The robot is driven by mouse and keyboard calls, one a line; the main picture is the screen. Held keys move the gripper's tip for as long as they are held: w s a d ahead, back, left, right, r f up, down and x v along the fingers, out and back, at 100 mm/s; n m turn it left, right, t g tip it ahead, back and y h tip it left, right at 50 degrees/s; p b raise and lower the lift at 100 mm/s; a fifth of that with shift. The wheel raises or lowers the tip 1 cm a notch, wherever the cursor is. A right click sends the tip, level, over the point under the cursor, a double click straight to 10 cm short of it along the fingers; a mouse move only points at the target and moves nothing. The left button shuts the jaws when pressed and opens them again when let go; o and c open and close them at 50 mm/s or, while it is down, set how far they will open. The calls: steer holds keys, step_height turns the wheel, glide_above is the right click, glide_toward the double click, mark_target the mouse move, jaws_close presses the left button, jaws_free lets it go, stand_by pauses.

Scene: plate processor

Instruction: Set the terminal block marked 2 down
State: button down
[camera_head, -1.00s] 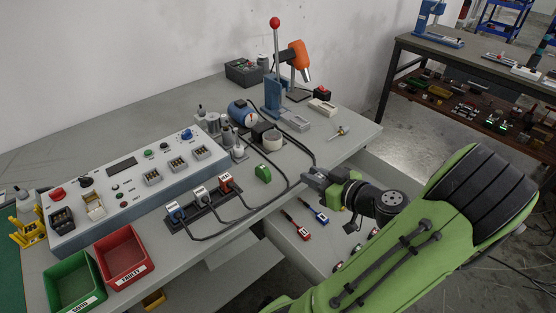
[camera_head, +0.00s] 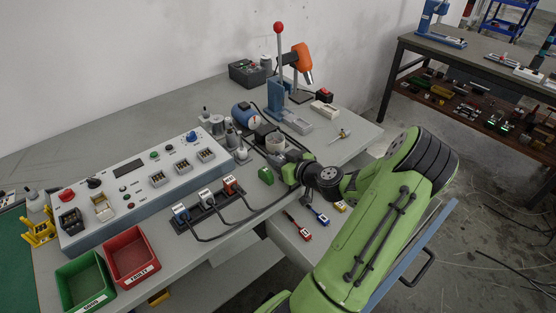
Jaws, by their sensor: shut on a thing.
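Several small terminal-like blocks sit in the sloped control panel (camera_head: 130,205) to the left.
A green bin (camera_head: 84,284) and a red bin (camera_head: 132,257) stand at the front left. A black strip with plugs (camera_head: 208,208) and cables lies left of my gripper. A lever press (camera_head: 277,100) stands behind. An open drawer with red (camera_head: 300,228) and blue screwdrivers is in front.

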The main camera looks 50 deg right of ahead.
steer(key=shift+f+b, duration=0.2)
steer(key=shift+b, duration=0.15)
steer(key=c, duration=1)
jaws_free()
steer(key=shift+r, duration=0.1)
steer(key=shift+r+p, duration=0.1)
steer(key=shift+p, duration=0.6)
steer(key=s+b, duration=0.1)
steer(key=s, duration=0.1)
steer(key=s+b, duration=0.1)
steer(key=s, duration=0.1)
steer(key=shift+s+a+r, duration=0.15)
steer(key=shift+a, duration=0.05)
steer(key=v, duration=1.1)
steer(key=shift+s+a+r, duration=0.15)
steer(key=shift+s+r, duration=0.05)
steer(key=shift+r, duration=0.05)
steer(key=shift+w, duration=0.1)
